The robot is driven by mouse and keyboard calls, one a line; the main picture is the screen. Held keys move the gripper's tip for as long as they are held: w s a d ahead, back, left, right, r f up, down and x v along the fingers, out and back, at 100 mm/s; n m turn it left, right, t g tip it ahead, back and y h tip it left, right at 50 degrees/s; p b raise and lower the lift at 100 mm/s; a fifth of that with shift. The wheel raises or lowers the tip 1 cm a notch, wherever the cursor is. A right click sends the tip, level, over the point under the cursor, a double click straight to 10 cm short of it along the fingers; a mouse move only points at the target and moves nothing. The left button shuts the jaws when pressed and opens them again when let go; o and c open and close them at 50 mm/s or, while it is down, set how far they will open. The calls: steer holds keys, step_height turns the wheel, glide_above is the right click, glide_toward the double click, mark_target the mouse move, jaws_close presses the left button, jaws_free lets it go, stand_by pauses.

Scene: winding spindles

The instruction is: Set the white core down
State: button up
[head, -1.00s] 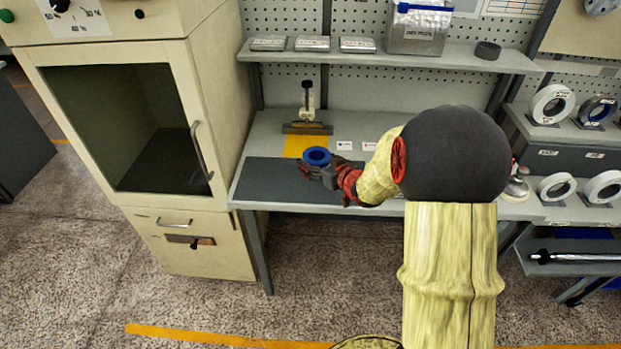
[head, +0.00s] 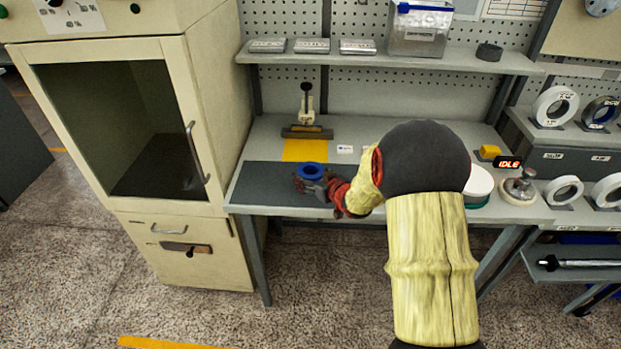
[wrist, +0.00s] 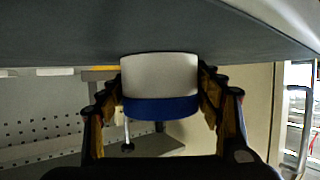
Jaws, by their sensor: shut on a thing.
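The white core (wrist: 160,75) with a blue band (wrist: 160,107) sits between my gripper's two fingers in the wrist view, which is upside down. My gripper (wrist: 160,95) is shut on its sides. In the head view only the blue ring-shaped top of the core (head: 312,171) shows, and my gripper (head: 314,184) hides the rest. The core looks upright over the dark grey mat (head: 265,180) on the bench. Its white lower end is at or very near the mat surface; I cannot tell whether it touches.
A yellow patch (head: 305,149) and a lever-handled fixture (head: 307,120) are behind the core. The mat is bare to the left. A white round thing (head: 479,184) and an IDLE display (head: 508,163) stand to the right. A cream cabinet (head: 120,130) stands left of the bench.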

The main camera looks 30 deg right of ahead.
steer(key=shift+f, duration=0.2)
steer(key=o, duration=1.1)
steer(key=shift+o, duration=0.7)
steer(key=shift+r, duration=0.15)
